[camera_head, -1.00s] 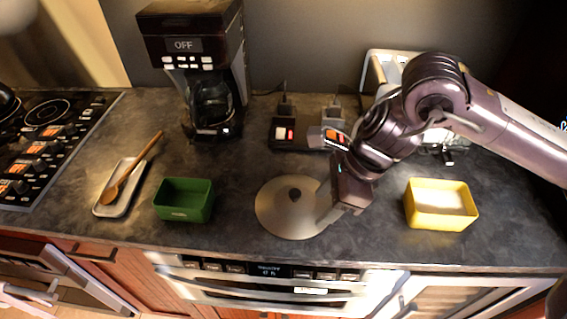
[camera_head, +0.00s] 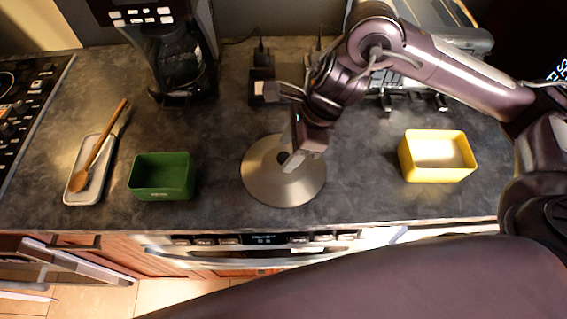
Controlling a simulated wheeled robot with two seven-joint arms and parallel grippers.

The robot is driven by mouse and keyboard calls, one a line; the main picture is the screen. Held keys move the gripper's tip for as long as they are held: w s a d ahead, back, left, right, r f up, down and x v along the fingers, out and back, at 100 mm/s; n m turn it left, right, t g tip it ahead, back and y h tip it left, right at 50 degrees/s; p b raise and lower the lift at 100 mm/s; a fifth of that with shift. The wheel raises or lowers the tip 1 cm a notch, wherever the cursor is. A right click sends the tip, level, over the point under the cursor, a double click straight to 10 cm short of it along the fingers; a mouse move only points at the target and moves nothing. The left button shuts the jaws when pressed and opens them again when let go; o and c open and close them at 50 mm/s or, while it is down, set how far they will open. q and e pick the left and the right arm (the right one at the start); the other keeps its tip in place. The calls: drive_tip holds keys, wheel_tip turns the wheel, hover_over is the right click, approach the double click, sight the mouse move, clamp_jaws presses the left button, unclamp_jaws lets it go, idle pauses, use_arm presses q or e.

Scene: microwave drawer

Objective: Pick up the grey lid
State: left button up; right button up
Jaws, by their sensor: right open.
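The grey lid (camera_head: 265,187) is a round metal disc lying on the dark countertop, near its front edge. Its dark knob (camera_head: 283,158) shows at the middle, partly covered by my right gripper. My right gripper (camera_head: 290,165) is open and points down over the lid, with its fingertips at the knob. I cannot tell whether the fingers touch the knob. My left gripper is not in view.
A green box (camera_head: 162,178) stands left of the lid, and a yellow box (camera_head: 437,156) stands to the right. A wooden spoon (camera_head: 97,150) rests on a tray (camera_head: 82,197) at the left. A coffee maker (camera_head: 175,60) stands behind. A toaster (camera_head: 440,50) is behind my right arm.

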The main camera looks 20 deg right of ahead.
drive_tip(key=shift+x, duration=0.8)
clamp_jaws()
